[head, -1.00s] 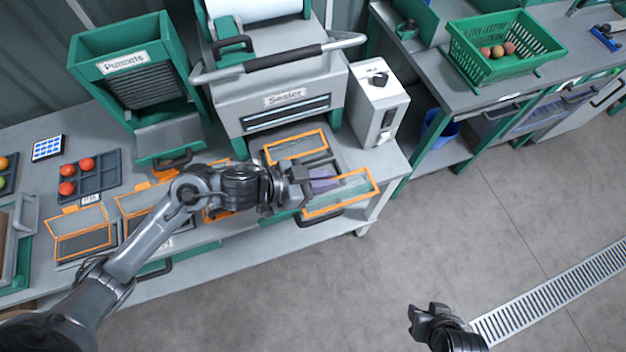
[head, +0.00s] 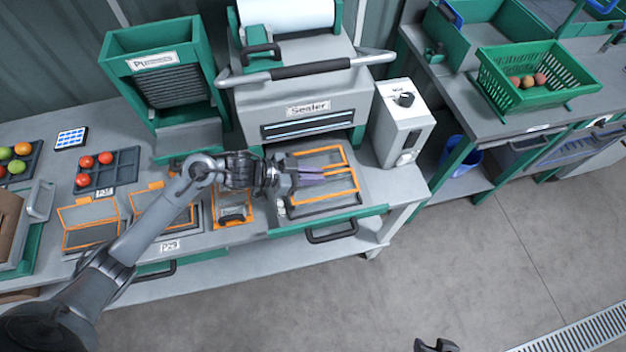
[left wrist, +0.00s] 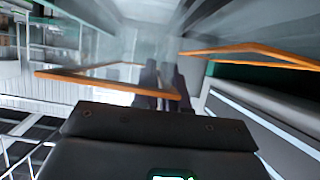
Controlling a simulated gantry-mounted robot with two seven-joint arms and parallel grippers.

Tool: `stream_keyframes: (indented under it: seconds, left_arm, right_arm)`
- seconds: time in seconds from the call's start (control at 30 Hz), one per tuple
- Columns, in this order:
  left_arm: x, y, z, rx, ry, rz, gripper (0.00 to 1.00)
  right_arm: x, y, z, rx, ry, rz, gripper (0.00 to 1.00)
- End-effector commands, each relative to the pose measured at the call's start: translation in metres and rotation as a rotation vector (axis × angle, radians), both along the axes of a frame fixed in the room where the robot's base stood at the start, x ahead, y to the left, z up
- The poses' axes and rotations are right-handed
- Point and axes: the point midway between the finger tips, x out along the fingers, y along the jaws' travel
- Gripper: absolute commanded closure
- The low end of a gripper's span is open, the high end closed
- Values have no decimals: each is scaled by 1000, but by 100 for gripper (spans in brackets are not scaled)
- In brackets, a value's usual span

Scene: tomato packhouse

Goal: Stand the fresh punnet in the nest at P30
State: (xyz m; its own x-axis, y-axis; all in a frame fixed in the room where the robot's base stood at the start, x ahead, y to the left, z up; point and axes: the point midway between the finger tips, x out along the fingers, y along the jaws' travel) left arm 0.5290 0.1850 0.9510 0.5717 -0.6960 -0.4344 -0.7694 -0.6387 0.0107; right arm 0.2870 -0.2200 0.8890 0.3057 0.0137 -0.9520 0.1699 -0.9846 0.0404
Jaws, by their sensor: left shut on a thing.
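A clear, orange-rimmed punnet with an open lid (head: 338,198) is at my left gripper (head: 308,175), over the drawer in front of the sealer. The left gripper is shut on it, with its fingers between the two orange-edged panels. In the left wrist view, orange rims (left wrist: 255,52) show on both sides of the blurred fingers (left wrist: 165,85). I cannot tell whether the punnet touches the drawer. Only the tip of my right gripper (head: 437,346) shows.
The sealer (head: 305,95) stands behind the held punnet, with a white control box (head: 403,125) to its right. Other orange-rimmed punnets (head: 88,235) stand along the bench front at left. A grey tray (head: 122,172) holds red tomatoes. A green dispenser (head: 160,75) stands behind.

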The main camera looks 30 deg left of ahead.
Motion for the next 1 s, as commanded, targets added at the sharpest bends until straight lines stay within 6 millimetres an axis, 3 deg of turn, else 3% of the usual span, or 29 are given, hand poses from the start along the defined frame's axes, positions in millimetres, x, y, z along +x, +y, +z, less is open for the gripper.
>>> stream_keyframes:
  seconds: [0.2, 0.6, 0.63, 0.8, 1.0]
  left_arm:
    - [0, 0, -28, -1, 3, 1, 100]
    - [0, 0, -31, 0, 1, 0, 100]
    - [0, 0, -32, 0, 1, 0, 86]
    - [0, 0, -31, 0, 1, 0, 62]
    - [0, 0, -31, 0, 1, 0, 62]
  right_arm:
    - [0, 1, -7, 4, 1, -3, 57]
    - [0, 3, -7, 12, 1, -8, 57]
    - [0, 3, -7, 12, 0, -8, 57]
    - [0, 3, -7, 12, 0, -8, 57]
    - [0, 2, -7, 11, 1, -7, 57]
